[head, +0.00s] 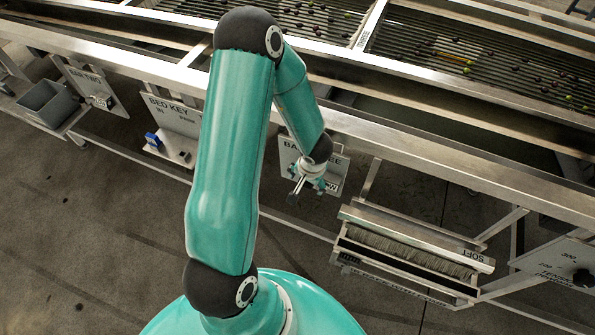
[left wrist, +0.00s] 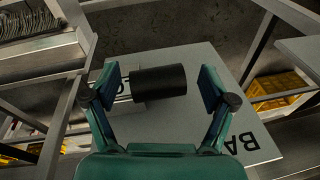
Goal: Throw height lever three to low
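The lever three panel (head: 289,153) is a pale plate on the frame; my arm hides part of its lettering, leaving "BA" and a word ending in "EE". It also fills the middle of the left wrist view (left wrist: 200,62). A black cylindrical lever grip (left wrist: 158,82) lies crosswise between the fingers of my left gripper (left wrist: 157,87). The fingers are open, with a gap visible at each end of the grip. In the head view my left gripper (head: 307,185) is in front of the panel's lower part. The lever's setting is unclear. My right gripper is out of view.
The "BED KEY" panel (head: 182,117) is to the left, with a grey bin (head: 47,103) farther left. A metal rail (head: 420,160) runs above. Floor lies below.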

